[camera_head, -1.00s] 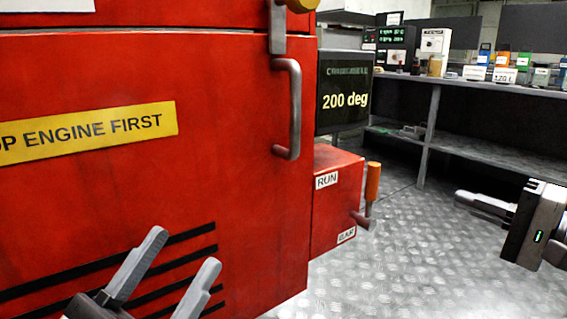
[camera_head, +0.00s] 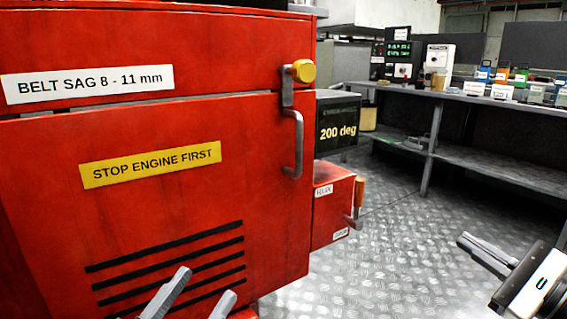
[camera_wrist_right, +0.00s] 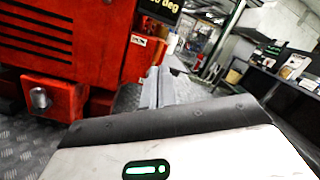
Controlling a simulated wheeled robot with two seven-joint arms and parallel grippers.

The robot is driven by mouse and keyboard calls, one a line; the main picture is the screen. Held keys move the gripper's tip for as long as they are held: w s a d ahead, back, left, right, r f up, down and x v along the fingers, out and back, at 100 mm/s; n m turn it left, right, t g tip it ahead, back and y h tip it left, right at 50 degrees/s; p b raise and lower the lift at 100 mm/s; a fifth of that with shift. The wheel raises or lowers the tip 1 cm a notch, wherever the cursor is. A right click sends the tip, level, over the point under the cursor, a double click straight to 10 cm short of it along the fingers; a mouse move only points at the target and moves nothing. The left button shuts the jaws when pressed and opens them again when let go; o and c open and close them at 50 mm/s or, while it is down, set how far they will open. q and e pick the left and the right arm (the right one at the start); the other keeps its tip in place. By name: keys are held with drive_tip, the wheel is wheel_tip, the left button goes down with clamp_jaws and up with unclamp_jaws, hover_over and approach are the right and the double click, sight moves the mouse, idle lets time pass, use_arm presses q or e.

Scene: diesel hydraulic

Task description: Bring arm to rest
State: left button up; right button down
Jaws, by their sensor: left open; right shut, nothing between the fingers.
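My left gripper (camera_head: 197,298) is at the bottom of the head view, in front of the red cabinet's lower slots. Its two fingers are apart with nothing between them. My right gripper (camera_head: 470,244) is at the right edge of the head view, over the metal floor. In the right wrist view its fingers (camera_wrist_right: 157,88) lie together with nothing between them. Its fingertips point toward the side of the red cabinet (camera_head: 150,215) and are apart from it.
The cabinet door has a grey handle (camera_head: 293,145) and a yellow knob (camera_head: 304,71). A dark display reading 200 deg (camera_head: 338,128) and a red box with an orange-gripped lever (camera_head: 359,195) stand beside it. A grey workbench (camera_head: 450,98) is at the back right. The floor (camera_head: 400,240) between is clear.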

use_arm(q)
drive_tip(key=s+a+f+n+g+y+p, duration=0.1)
drive_tip(key=s+a+n+g+y+p, duration=0.4)
drive_tip(key=p, duration=2.2)
drive_tip(key=s+g+y, duration=0.1)
drive_tip(key=g+y, duration=0.2)
drive_tip(key=shift+s+a+f+n+g+p, duration=0.15)
drive_tip(key=shift+s+a+n+g+p, duration=0.1)
drive_tip(key=shift+s+n+g+p, duration=0.1)
use_arm(e)
drive_tip(key=s+a+n+g+h, duration=0.2)
drive_tip(key=s+a+n, duration=0.5)
drive_tip(key=n, duration=0.6)
drive_tip(key=s+a+n+g+h, duration=0.3)
drive_tip(key=s+a+n, duration=0.4)
drive_tip(key=a+n, duration=0.4)
drive_tip(key=shift+f+n+g+h, duration=0.2)
drive_tip(key=shift+n+g+h, duration=0.1)
drive_tip(key=shift+n+g, duration=0.55)
